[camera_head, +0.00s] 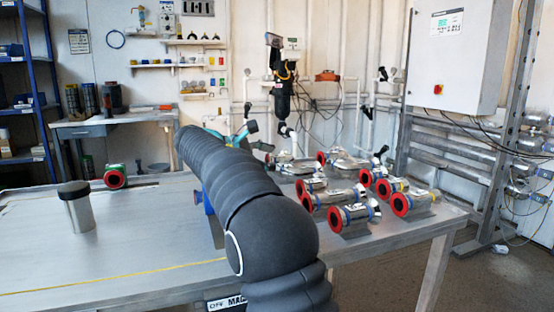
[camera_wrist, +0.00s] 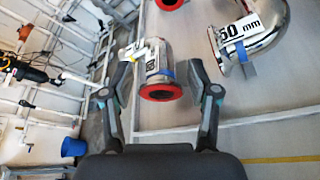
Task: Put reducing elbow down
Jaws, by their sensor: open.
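My gripper (camera_wrist: 159,80) is open in the wrist view, with one dark finger on each side of a silver fitting (camera_wrist: 156,62). That fitting has a red end ring, a white label and a blue band. A gap shows beside the fingers, and contact is unclear. I cannot tell which of the two is the reducing elbow. In the head view my arm hides most of my gripper (camera_head: 234,136); only teal and dark parts show beyond it.
Several silver fittings with red rings (camera_head: 340,217) stand on the right of the table (camera_head: 130,262). A metal cylinder (camera_head: 76,208) and a green-and-red fitting (camera_head: 115,177) stand on the left. The left and front of the table are mostly clear. A blue bucket (camera_wrist: 73,147) shows in the wrist view.

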